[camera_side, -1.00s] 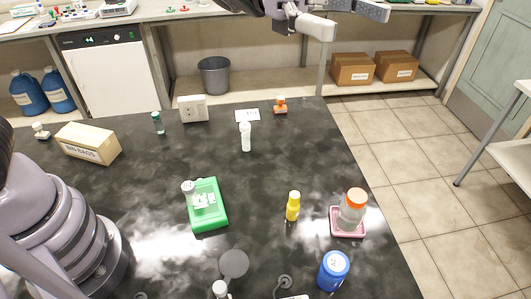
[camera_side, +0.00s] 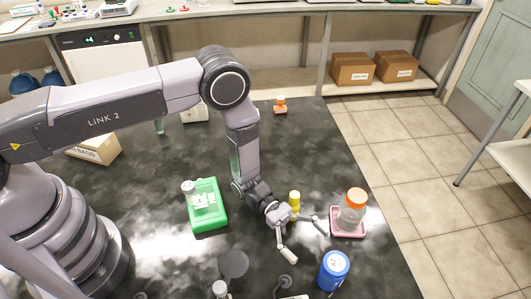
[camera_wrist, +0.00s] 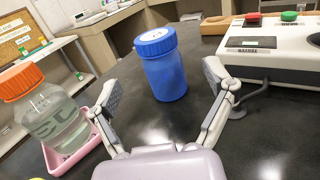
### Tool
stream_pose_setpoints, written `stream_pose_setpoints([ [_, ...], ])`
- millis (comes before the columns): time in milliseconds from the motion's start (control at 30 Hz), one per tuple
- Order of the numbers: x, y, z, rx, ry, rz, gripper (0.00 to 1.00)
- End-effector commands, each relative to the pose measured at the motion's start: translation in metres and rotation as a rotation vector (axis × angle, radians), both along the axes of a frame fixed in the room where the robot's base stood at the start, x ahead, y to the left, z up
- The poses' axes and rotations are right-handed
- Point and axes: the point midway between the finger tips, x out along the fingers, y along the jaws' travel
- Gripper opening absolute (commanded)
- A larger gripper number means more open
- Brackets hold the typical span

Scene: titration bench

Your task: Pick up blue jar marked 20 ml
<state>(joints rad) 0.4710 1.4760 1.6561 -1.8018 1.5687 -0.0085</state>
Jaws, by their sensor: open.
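The blue jar (camera_side: 333,270) stands upright on the dark bench near its front right edge in the side view. In the wrist view the blue jar (camera_wrist: 163,68) stands ahead of my gripper, between the lines of its two fingers; its marking is not readable. My gripper (camera_side: 306,243) is low over the bench, up and to the left of the jar in the side view. In the wrist view my gripper (camera_wrist: 163,85) has its fingers spread wide. It is empty and apart from the jar.
An orange-capped bottle (camera_side: 351,211) stands on a pink tray (camera_side: 334,228) close by. A yellow bottle (camera_side: 294,199) is partly hidden behind my gripper. A device with red and green buttons (camera_wrist: 270,42) sits right of the jar. A green box (camera_side: 207,217) is left.

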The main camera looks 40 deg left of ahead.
Motion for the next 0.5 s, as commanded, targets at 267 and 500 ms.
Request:
stream_pose_setpoints([
  [267,-0.008,-0.035,0.005,-0.001,-0.002,-0.005,0.83],
  [500,-0.014,-0.064,0.007,0.0,0.0,-0.002,0.83],
])
